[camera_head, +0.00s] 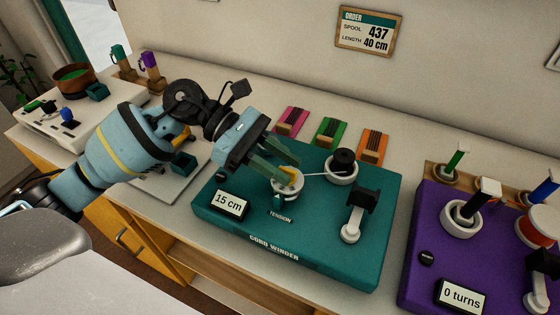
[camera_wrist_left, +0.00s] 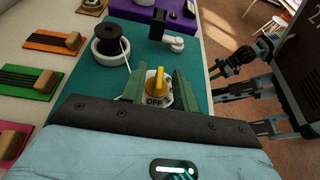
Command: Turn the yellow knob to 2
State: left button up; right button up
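The yellow knob (camera_wrist_left: 157,83) sits on a white dial on the teal cord winder (camera_head: 322,257), above the label TENSION. In the left wrist view its ridge stands roughly upright in the picture, and the word OFF is readable on the dial's near side. In the head view the knob (camera_head: 287,176) is partly covered by my left gripper (camera_head: 285,167). My left gripper (camera_wrist_left: 157,87) is open, with one green finger on each side of the knob. I cannot tell whether the fingers touch it.
On the winder are a display reading 15 cm (camera_head: 230,204), a black spool (camera_head: 344,160) with white cord and a crank (camera_head: 355,215). A purple machine (camera_head: 430,215) stands to the right. Pink, green and orange cord cards lie behind. An order sign (camera_head: 369,31) reads spool 437, length 40 cm.

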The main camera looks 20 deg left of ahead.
pick_arm(q)
jog(key=shift+a+r, duration=0.1)
jog(key=shift+a, duration=0.4)
jog(key=b+v, duration=0.1)
jog(key=v, duration=0.5)
jog(key=shift+a+r, duration=0.25)
jog(key=shift+a, duration=0.05)
